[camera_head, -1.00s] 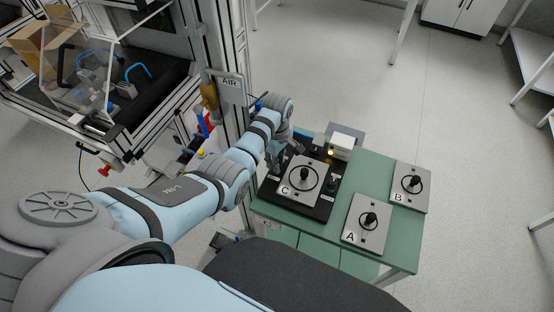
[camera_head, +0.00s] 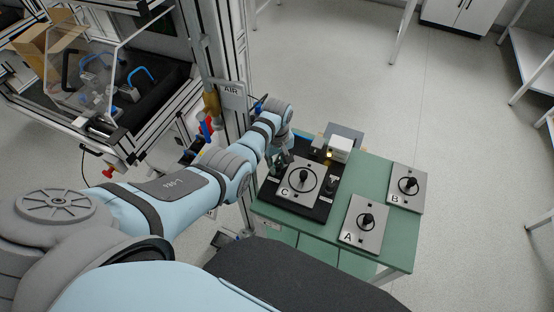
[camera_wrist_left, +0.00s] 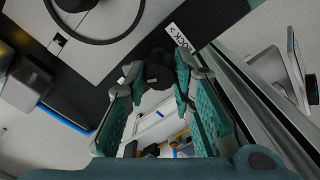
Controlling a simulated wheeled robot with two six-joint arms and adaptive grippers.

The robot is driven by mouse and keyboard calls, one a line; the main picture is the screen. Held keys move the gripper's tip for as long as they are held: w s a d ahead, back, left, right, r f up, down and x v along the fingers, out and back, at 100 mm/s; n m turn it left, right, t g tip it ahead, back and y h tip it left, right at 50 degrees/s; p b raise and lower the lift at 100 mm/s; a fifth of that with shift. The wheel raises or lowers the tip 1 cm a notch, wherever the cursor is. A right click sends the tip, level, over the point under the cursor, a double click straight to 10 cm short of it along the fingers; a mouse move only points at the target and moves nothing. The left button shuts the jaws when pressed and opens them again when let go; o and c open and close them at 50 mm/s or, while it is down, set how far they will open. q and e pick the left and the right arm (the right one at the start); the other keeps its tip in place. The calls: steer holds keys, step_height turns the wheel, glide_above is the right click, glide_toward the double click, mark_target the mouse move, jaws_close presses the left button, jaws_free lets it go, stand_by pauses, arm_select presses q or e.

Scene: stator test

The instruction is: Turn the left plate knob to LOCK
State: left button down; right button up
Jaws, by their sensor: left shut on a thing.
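The left plate knob (camera_wrist_left: 158,68) is a dark knob at the left edge of the black base plate (camera_head: 318,212). My left gripper (camera_wrist_left: 158,76) is shut on it, with one teal finger on each side. The left gripper (camera_head: 279,162) hides this knob in the head view. A white label reading LOCK with an arrow (camera_wrist_left: 179,38) lies just beside the knob in the left wrist view. The right plate knob (camera_head: 332,185) stands free on the other side of plate C (camera_head: 287,191). My right gripper is not in view.
Plate C carries an upright black handle inside a ring. Plates A (camera_head: 372,242) and B (camera_head: 415,201) lie on the green table (camera_head: 350,195) to the right. A white box (camera_head: 341,147) stands behind the base, and a metal post with an AIR sign (camera_head: 231,90) rises to the left.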

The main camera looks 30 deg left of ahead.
mark_target(277, 163)
arm_select(q)
steer(key=m+p, duration=0.1)
steer(key=m, duration=0.4)
steer(key=shift+r+m, duration=0.1)
steer(key=shift+m, duration=0.2)
steer(key=m, duration=0.5)
steer(key=shift+w+m, duration=0.1)
steer(key=shift+m, duration=0.3)
steer(key=c, duration=1.4)
jaws_free()
steer(key=shift+o, duration=0.2)
step_height(277, 163, up, 12)
